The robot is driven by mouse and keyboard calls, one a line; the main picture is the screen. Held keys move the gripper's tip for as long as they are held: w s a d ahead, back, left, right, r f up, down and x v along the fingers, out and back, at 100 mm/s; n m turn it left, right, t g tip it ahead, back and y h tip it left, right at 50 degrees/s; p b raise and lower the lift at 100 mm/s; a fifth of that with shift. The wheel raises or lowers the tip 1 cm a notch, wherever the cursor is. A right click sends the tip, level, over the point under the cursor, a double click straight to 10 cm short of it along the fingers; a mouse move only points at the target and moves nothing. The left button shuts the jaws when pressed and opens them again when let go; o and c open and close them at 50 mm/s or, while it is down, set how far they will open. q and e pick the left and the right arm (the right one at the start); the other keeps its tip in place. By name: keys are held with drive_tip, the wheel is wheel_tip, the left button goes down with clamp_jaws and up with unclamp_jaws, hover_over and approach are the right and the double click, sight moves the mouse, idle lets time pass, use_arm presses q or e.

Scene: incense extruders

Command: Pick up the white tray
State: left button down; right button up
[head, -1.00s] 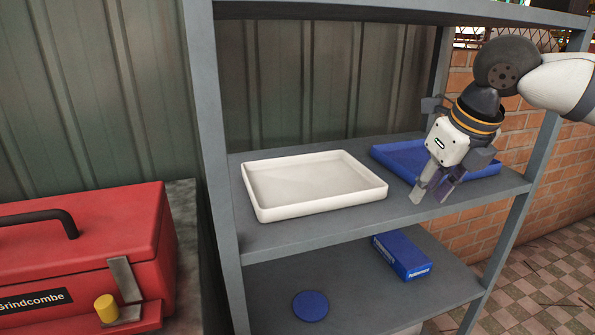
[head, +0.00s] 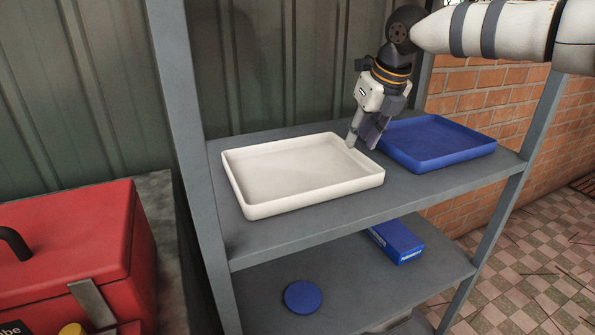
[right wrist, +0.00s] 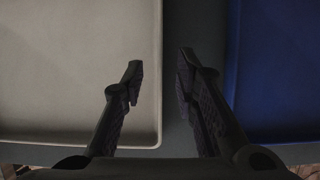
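The white tray (head: 300,203) is empty and lies flat on the middle shelf (head: 390,212). My right gripper (head: 362,146) points down at the tray's right edge, near its back right corner. In the right wrist view, the white tray (right wrist: 70,70) fills the left side and its right rim runs up between the two fingers. The right gripper (right wrist: 158,72) is open, with a clear gap and nothing held between the fingertips. One finger is over the tray side and the other over the gap beside the blue tray (right wrist: 275,70). Whether a finger touches the tray cannot be told. My left gripper is not in view.
The blue tray (head: 440,140) lies right of the white tray with a narrow gap. Shelf posts (head: 195,150) stand at the sides. A blue box (head: 397,241) and a blue disc (head: 302,297) lie on the lower shelf. A red toolbox (head: 70,250) stands at left.

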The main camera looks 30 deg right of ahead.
drive_tip(key=x, duration=0.3)
drive_tip(key=shift+r, duration=0.1)
clamp_jaws()
